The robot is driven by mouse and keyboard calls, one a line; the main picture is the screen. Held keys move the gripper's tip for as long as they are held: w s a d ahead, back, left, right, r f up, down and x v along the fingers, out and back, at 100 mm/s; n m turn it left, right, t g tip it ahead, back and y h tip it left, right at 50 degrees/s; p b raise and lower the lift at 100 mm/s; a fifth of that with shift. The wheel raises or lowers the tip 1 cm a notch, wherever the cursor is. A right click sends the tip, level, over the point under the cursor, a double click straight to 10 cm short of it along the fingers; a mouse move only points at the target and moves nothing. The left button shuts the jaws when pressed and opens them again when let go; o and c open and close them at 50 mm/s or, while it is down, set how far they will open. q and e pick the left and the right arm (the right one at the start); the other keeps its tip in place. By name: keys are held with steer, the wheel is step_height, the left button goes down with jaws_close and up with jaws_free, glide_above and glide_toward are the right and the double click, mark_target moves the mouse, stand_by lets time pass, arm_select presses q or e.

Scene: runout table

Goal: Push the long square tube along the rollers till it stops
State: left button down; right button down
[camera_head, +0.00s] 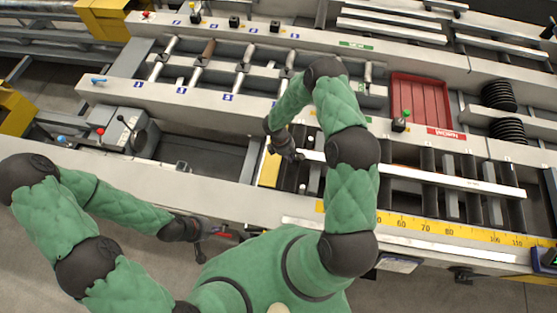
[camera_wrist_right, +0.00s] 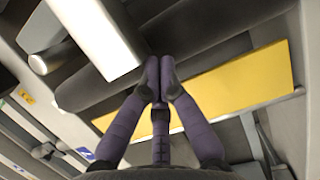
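The long square tube (camera_head: 430,177) is a pale bar lying lengthwise over dark rollers (camera_head: 472,200) on the right half of the table. Its left end is by my right gripper (camera_head: 299,156), beyond my right forearm in the head view. In the right wrist view the tube's white end (camera_wrist_right: 95,38) is just left of my right gripper's fingertips (camera_wrist_right: 160,66). The fingers are together with nothing between them; I cannot tell whether they touch the tube. My left gripper (camera_head: 200,256) hangs low in front of the table, away from the tube; its fingers are too small to read.
A yellow plate (camera_head: 268,170) lies left of the tube's end. A yellow ruler (camera_head: 465,233) runs along the front edge. A red tray (camera_head: 420,100) and black coils (camera_head: 499,96) are behind the tube. A grey control box (camera_head: 125,130) stands at left.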

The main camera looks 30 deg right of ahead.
steer(key=d, duration=0.1)
steer(key=s+d+b, duration=0.1)
steer(key=d, duration=0.1)
steer(key=s+d, duration=0.1)
steer(key=shift+d+f+b, duration=0.2)
steer(key=shift+f+b, duration=0.15)
steer(key=shift+f, duration=0.05)
steer(key=s+d+b, duration=0.1)
steer(key=s+d, duration=0.1)
steer(key=s+d+b, duration=0.1)
steer(key=s+d, duration=0.1)
steer(key=d, duration=0.1)
steer(key=s+d+b, duration=0.2)
steer(key=d, duration=0.1)
steer(key=shift+s+r, duration=0.15)
steer(key=shift+s, duration=0.1)
steer(key=shift+s+d+r, duration=0.15)
steer(key=shift+s+d, duration=0.1)
steer(key=shift+d, duration=0.1)
steer(key=shift+w+a, duration=0.2)
steer(key=shift+a, duration=0.1)
steer(key=w+a, duration=0.1)
steer(key=w+a+r, duration=0.1)
steer(key=a, duration=0.1)
steer(key=shift+w+b, duration=0.25)
steer(key=shift+b, duration=0.1)
steer(key=p+v, duration=0.1)
steer(key=v, duration=0.8)
steer(key=shift+s, duration=0.1)
